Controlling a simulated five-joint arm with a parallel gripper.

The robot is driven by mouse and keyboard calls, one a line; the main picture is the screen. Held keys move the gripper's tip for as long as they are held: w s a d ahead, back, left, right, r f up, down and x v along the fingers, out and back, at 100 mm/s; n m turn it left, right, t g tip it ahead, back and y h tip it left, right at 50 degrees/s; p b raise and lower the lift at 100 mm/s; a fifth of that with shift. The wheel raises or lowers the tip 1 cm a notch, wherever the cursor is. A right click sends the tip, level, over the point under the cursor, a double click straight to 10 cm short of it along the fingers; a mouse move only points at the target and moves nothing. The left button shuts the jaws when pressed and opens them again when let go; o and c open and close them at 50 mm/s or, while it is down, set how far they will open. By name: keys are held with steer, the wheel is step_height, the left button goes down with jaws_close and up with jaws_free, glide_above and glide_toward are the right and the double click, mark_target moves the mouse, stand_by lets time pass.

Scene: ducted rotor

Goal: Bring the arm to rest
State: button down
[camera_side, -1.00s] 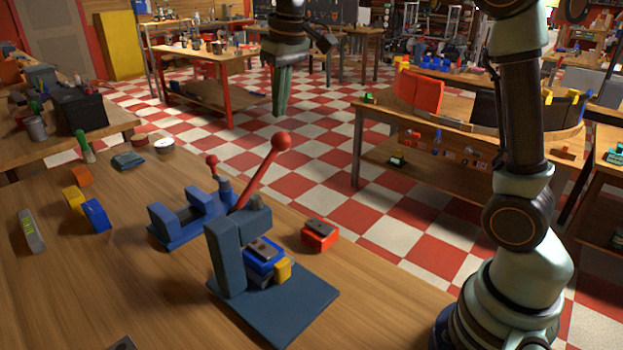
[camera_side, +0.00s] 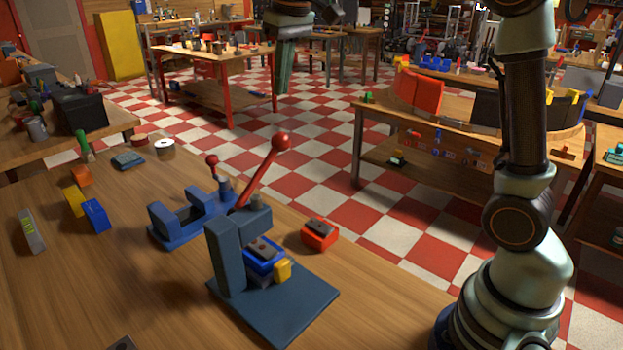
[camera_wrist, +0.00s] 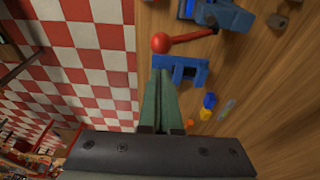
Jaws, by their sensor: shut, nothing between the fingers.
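My gripper (camera_side: 284,92) hangs high in the side view, pointing down, above and behind the bench. Its green fingers are together with nothing between them. In the wrist view the shut fingers (camera_wrist: 161,75) point toward the blue vise-like fixture. My arm rises at the right of the side view and leaves the top of the picture, so its upper part is hidden.
On the wooden bench (camera_side: 120,285) stand a lever press (camera_side: 228,260) with a red-knobbed handle (camera_side: 281,142), a blue fixture (camera_side: 180,222), a red block (camera_side: 319,236) and several small coloured blocks.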

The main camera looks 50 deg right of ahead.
steer(key=s+f+t, duration=0.1)
steer(key=s+f, duration=0.4)
steer(key=s, duration=0.3)
steer(key=s+f+t, duration=0.2)
steer(key=s+f, duration=0.3)
steer(key=s, duration=0.4)
steer(key=shift+a+f, duration=0.15)
steer(key=shift+a, duration=0.05)
